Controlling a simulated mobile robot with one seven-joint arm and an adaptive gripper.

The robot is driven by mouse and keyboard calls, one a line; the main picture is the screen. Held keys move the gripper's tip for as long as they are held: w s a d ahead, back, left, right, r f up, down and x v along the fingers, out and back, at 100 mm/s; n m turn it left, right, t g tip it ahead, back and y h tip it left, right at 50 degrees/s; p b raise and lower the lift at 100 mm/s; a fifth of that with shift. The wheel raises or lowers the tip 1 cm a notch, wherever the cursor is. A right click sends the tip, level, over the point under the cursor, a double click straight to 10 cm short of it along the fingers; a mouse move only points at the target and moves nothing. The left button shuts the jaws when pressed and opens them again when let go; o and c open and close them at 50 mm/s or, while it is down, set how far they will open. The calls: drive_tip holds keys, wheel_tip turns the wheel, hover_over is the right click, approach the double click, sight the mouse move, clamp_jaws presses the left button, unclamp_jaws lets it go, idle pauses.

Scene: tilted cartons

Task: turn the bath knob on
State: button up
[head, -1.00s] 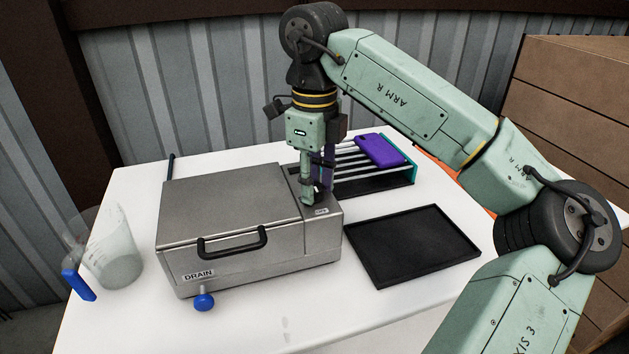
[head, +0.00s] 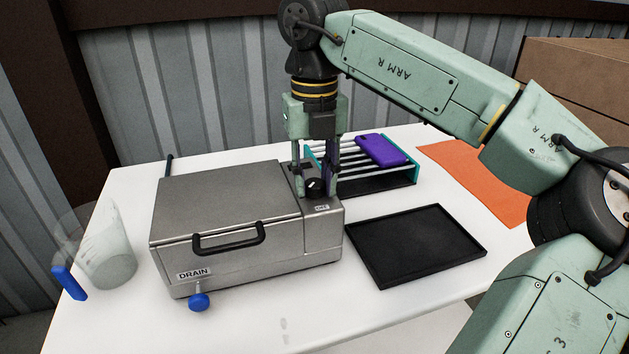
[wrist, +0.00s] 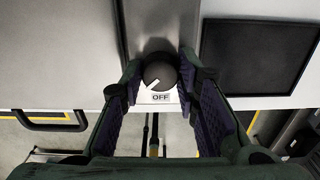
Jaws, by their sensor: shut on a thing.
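The bath is a grey metal box (head: 225,200) with a black-handled lid, on a white table. Its dark round knob (head: 314,188) is on the top right panel, by a small label. In the wrist view the knob (wrist: 158,72) shows a white pointer line slanting to the lower left, beside a label reading OFF (wrist: 160,97). My gripper (head: 315,186) points down, with one finger on each side of the knob. The wrist view shows my gripper (wrist: 161,70) shut on the knob; the fingertips' contact is partly hidden.
A rack (head: 345,180) with a purple block (head: 381,150) stands behind the knob. A black tray (head: 415,245) lies to the right, an orange mat (head: 485,185) beyond. A blue drain knob (head: 199,302) sticks out in front. A clear jug (head: 107,250) stands left.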

sight(315, 182)
drive_tip(key=m, duration=0.4)
drive_tip(key=shift+m+b, duration=0.3)
drive_tip(key=shift+b, duration=0.1)
drive_tip(key=shift+m, duration=1.6)
drive_tip(key=shift+w, duration=0.1)
drive_tip(key=o, duration=0.9)
drive_tip(key=shift+r, duration=3.8)
